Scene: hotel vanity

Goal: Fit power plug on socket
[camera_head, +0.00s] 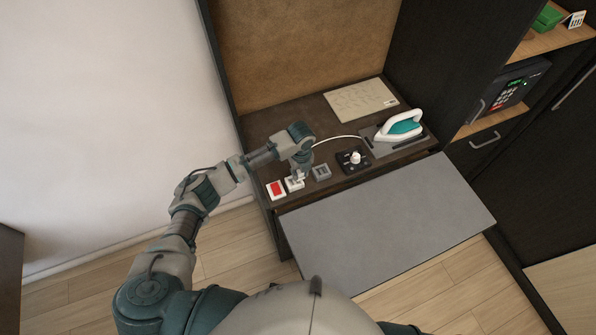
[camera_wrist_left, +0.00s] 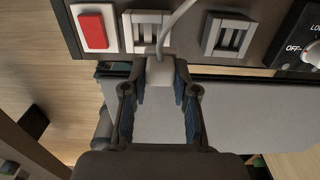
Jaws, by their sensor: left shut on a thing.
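My left gripper (camera_head: 299,177) is over the front left part of the dark counter, at the white socket (camera_head: 294,185). In the left wrist view its fingers (camera_wrist_left: 160,75) are shut on the pale power plug (camera_wrist_left: 160,70). A light cable (camera_wrist_left: 176,22) runs up and right from the plug. The white socket (camera_wrist_left: 140,36) is right beyond the plug and partly covered by the plug and cable. I cannot tell whether the plug touches it. A grey socket (camera_wrist_left: 228,38) is to the right, also in the head view (camera_head: 321,172). My right gripper is not in view.
A red switch (camera_head: 276,189) is left of the white socket. A black dial panel (camera_head: 343,163), a teal and white iron (camera_head: 402,126) and a flat pale sheet (camera_head: 360,101) are farther right. A grey board (camera_head: 390,215) extends in front of the counter.

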